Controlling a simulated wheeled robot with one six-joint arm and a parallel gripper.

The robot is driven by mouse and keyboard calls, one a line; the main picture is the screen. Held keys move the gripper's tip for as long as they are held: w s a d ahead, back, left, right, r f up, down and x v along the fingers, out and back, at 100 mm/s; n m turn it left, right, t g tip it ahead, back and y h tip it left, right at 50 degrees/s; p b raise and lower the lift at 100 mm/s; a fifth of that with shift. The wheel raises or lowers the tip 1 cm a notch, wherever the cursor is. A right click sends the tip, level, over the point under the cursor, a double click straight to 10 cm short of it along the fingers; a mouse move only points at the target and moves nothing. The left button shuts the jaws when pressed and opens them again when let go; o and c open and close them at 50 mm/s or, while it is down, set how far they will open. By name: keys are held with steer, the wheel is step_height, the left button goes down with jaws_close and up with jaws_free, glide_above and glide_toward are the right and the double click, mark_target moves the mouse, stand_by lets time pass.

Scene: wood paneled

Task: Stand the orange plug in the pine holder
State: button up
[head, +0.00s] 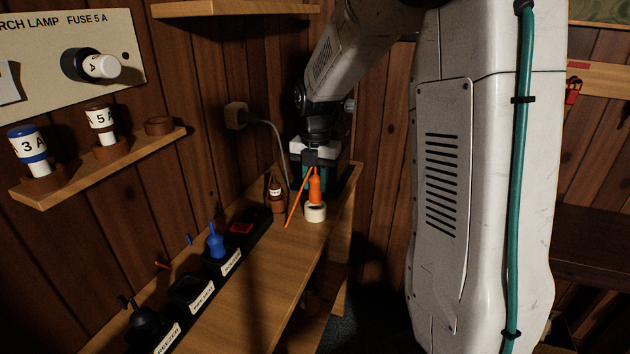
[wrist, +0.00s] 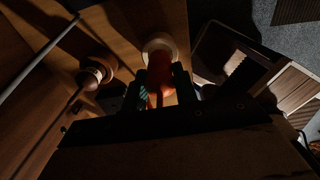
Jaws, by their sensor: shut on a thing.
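The orange plug (head: 315,188) is upright in my gripper (head: 312,160), with a thin orange lead (head: 296,203) slanting down to its left. My gripper is shut on the plug from above. Directly below is a pale round holder (head: 316,213), which looks like the pine one, near the far end of the wooden bench. The plug's lower end meets the holder's rim in the head view; how deep it sits is unclear. In the wrist view, the plug (wrist: 160,72) shows between the dark fingers, over the pale holder ring (wrist: 158,47).
A brown holder with a white-labelled piece (head: 276,192) stands close left of the pale holder. A black rack (head: 205,278) along the wall holds a blue plug (head: 215,241) and other items. A grey cable (head: 275,135) hangs from a wall socket (head: 237,115). The front bench top is clear.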

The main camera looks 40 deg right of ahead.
mark_target(316, 177)
steer(key=shift+f, duration=2.1)
steer(key=o, duration=1)
steer(key=shift+o, duration=0.2)
step_height(316, 177, up, 8)
steer(key=shift+f, duration=0.15)
